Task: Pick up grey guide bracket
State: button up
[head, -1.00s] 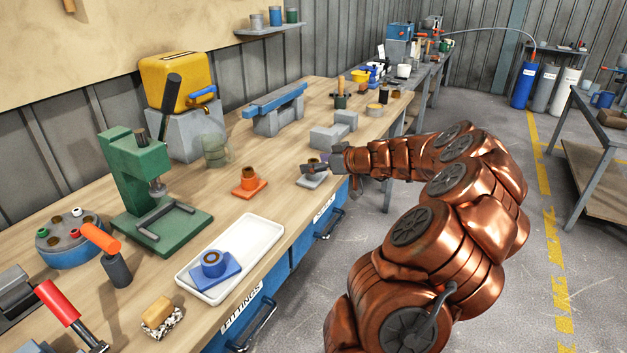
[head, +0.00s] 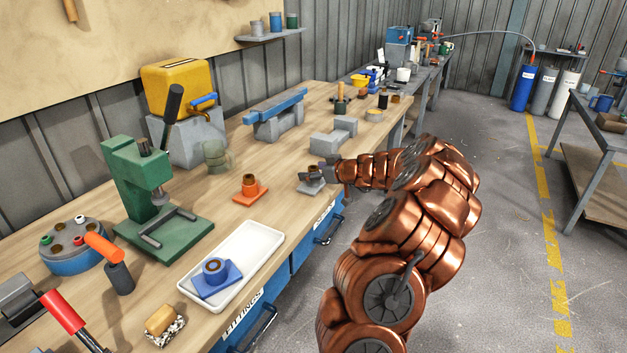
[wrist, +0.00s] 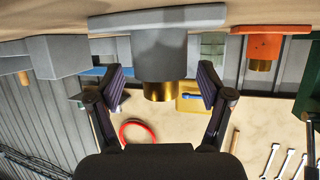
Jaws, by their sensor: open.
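The grey guide bracket (head: 311,188) stands on the wooden bench near its front edge, a flat grey base with a round collar. In the wrist view, which is upside down, its grey collar (wrist: 168,56) with a brass bush (wrist: 158,91) shows in the middle. My gripper (head: 318,173) is at the bracket in the head view and partly hides its collar. In the wrist view my gripper (wrist: 160,86) is open, with one finger on either side of the collar and gaps between. Nothing is held.
An orange bracket (head: 250,188) stands to the left on the bench. A white tray (head: 262,243) holds a blue bracket (head: 214,278). Grey blocks (head: 328,143) stand just behind my gripper. A green press (head: 140,190) is farther left. The bench between the orange and grey brackets is clear.

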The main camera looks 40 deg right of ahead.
jog(key=shift+w, duration=0.15)
jog(key=shift+c, duration=0.3)
grip_shut()
dwell(0.4)
